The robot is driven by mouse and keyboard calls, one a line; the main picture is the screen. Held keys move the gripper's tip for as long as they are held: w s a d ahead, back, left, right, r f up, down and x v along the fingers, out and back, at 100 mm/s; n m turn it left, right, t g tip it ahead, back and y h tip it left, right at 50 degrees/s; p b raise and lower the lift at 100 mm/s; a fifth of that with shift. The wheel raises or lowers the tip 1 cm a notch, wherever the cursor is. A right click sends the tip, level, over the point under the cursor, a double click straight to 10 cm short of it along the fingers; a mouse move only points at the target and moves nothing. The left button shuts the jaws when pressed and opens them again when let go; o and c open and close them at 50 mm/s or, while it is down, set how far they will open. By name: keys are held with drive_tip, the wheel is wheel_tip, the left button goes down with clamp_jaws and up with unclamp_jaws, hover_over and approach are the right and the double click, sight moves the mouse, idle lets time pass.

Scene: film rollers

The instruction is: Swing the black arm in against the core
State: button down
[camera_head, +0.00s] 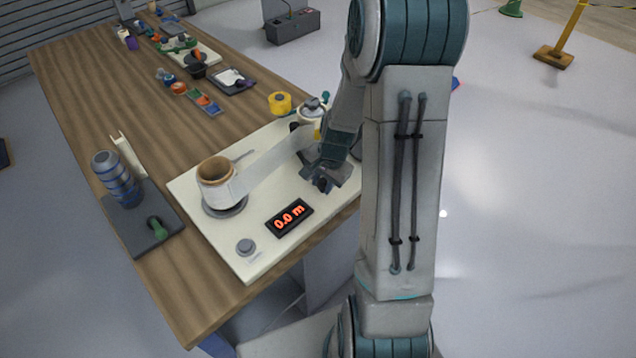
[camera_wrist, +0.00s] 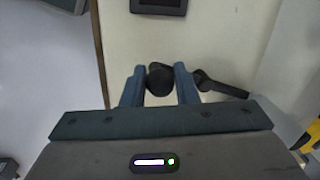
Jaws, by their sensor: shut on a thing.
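The black arm (camera_wrist: 222,88) shows in the wrist view as a short dark bar just right of my gripper. My gripper (camera_wrist: 159,84) is shut on a round black knob (camera_wrist: 158,75), which seems to be at the end of that arm, though a finger hides the join. In the head view my gripper (camera_head: 322,183) is low over the right front of the cream board, and the black arm is mostly hidden there. A brown cardboard core (camera_head: 216,170) stands upright on a spindle at the left of the board, with white film around it, well apart from my gripper.
A white film band (camera_head: 268,165) runs from the core to a roll (camera_head: 313,113) behind my gripper. A display reading 0.0 m (camera_head: 289,218) and a grey button (camera_head: 246,247) are at the board's front. A yellow roll (camera_head: 280,102) stands behind the board.

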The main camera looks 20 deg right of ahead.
drive_tip(key=c, duration=1.2)
unclamp_jaws()
drive_tip(key=shift+a, duration=0.1)
drive_tip(key=shift+o, duration=0.2)
wheel_tip(320, 180, up, 14)
drive_tip(key=s+d, duration=0.1)
drive_tip(key=s, duration=0.1)
drive_tip(key=shift+d+f, duration=0.2)
drive_tip(key=shift+f, duration=0.05)
drive_tip(key=shift+s, duration=0.1)
